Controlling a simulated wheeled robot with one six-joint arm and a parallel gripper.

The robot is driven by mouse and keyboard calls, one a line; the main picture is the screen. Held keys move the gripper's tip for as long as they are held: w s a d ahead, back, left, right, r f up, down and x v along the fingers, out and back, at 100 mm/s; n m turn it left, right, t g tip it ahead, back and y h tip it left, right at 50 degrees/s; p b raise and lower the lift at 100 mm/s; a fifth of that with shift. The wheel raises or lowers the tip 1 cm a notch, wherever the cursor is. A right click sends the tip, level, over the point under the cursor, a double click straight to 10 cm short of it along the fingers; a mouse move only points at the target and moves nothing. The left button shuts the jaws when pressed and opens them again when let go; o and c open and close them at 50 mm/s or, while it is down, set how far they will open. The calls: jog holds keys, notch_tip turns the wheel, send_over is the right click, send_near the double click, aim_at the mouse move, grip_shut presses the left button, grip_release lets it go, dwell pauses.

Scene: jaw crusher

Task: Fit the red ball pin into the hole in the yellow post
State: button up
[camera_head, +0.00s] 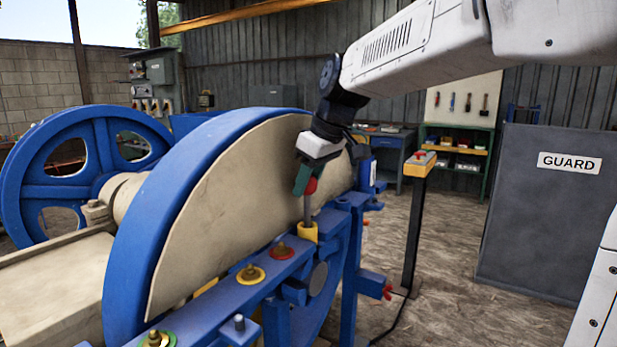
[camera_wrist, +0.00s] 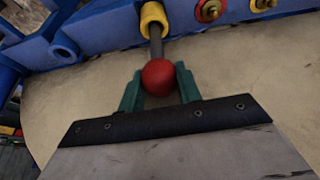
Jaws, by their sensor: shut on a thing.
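The red ball pin (camera_head: 310,187) has a round red head and a grey shank. My gripper (camera_head: 306,181) is shut on its red head, which also shows between the green fingers in the wrist view (camera_wrist: 158,77). The yellow post (camera_head: 307,232) is a short collar on the blue beam; it also shows in the wrist view (camera_wrist: 154,17). The shank points down to the post, and its lower end meets the post's top opening. A good length of shank still shows above the post. How deep its tip sits is hidden.
The blue beam (camera_head: 225,292) carries fittings with red (camera_head: 281,251), yellow (camera_head: 250,274) and green rings. A large blue-rimmed wheel (camera_head: 235,190) stands close behind my gripper. A grey GUARD panel (camera_head: 545,215) stands at the right, with open floor before it.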

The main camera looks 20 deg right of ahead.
aim_at(308, 211)
jog(key=shift+f, duration=3.4)
jog(key=o, duration=1.1)
jog(key=shift+o, duration=0.2)
jog(key=v, duration=0.7)
jog(key=shift+r, duration=0.4)
